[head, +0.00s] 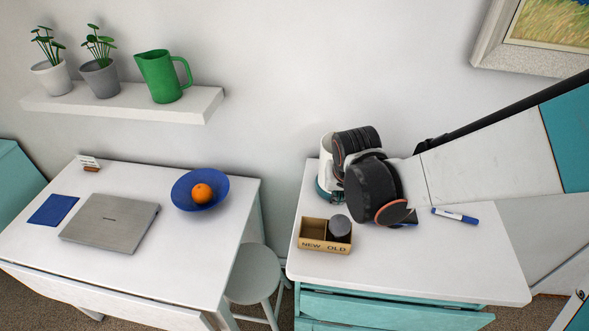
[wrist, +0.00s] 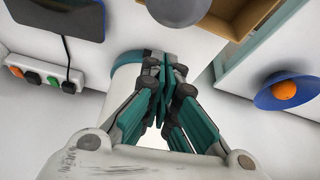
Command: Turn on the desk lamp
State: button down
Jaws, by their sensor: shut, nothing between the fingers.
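I cannot make out a desk lamp for certain. In the wrist view a dark, flat, rounded piece (wrist: 62,14) has a black cord running to a power strip (wrist: 42,78) with orange, black and green parts; it may be the lamp's base. My gripper (wrist: 172,75) is shut and empty. Its fingers overlap a white cylinder (wrist: 127,62) with a teal band; I cannot tell if they touch it. The cylinder also shows in the head view (head: 326,165), partly behind my arm.
A box marked NEW and OLD (head: 314,245) stands on the white cabinet top (head: 440,270), with a grey round thing (head: 340,227) at its OLD side. A marker (head: 455,215) lies right. On the left table are a laptop (head: 110,222) and blue bowl (head: 183,188) with an orange.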

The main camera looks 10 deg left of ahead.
jog(key=shift+s+a+r, duration=0.1)
jog(key=shift+s+a, duration=0.15)
jog(key=shift+s, duration=0.55)
jog(key=b, duration=0.6)
send_near(331, 209)
jog(key=x, duration=0.2)
jog(key=s+x, duration=0.1)
jog(key=x, duration=0.2)
jog(key=shift+w+f+b, duration=0.3)
jog(key=shift+f+b, duration=0.15)
jog(key=shift+f, duration=0.15)
jog(key=shift+w+a, duration=0.25)
jog(key=shift+w, duration=0.2)
jog(key=shift+d, duration=0.2)
